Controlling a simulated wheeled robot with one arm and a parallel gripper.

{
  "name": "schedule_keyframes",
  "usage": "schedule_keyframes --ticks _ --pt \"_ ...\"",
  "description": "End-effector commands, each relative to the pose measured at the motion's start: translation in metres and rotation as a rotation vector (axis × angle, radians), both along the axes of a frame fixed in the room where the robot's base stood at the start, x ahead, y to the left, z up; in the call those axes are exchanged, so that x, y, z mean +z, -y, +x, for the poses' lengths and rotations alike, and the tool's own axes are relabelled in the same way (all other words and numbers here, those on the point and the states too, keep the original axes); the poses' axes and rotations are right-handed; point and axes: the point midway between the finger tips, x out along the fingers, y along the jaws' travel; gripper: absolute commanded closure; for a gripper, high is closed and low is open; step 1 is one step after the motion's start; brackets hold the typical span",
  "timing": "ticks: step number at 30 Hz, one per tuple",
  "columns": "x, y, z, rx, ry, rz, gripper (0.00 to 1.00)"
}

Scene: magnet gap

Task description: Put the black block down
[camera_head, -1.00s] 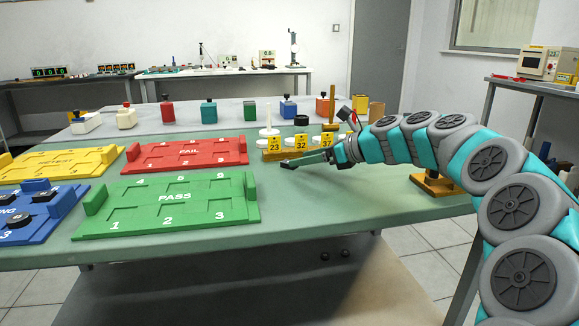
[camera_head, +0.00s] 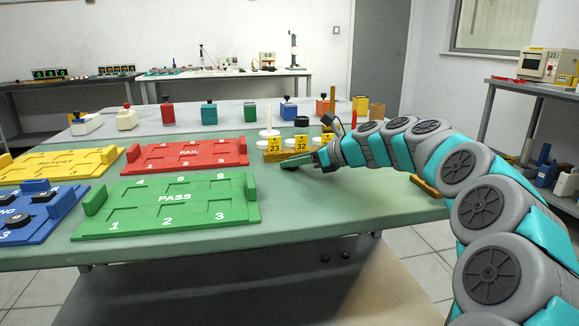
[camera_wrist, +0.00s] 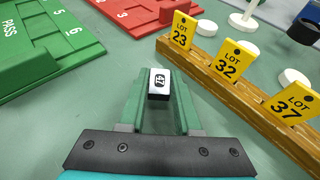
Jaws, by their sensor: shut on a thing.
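My gripper (camera_wrist: 159,100) is shut on the black block (camera_wrist: 159,92), whose pale top face carries the number 47. The block sits between the two green fingers near their tips. In the head view my gripper (camera_head: 300,160) is low over the green-grey table, in front of the lot rack; the block is too small there to make out clearly. I cannot tell whether the block touches the table. The wooden lot rack (camera_wrist: 235,85) with yellow tags 23, 32 and 37 lies to the right of the block in the wrist view, apart from it.
A green PASS tray (camera_head: 165,228) stands left of my gripper, with a red FAIL tray (camera_head: 188,160) behind it. A yellow tray (camera_head: 50,172) and a blue tray (camera_head: 55,220) are farther left. Bare table lies between the PASS tray and the rack.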

Motion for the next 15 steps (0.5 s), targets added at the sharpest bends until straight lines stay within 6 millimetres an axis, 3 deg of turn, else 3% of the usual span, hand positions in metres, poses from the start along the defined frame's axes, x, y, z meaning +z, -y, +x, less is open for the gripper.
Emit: schedule_keyframes --ticks 4,15 --pt "-0.0001 0.0 0.0 0.0 0.0 0.0 1.0" --pt "0.0 0.0001 0.0 0.0 0.0 0.0 1.0"
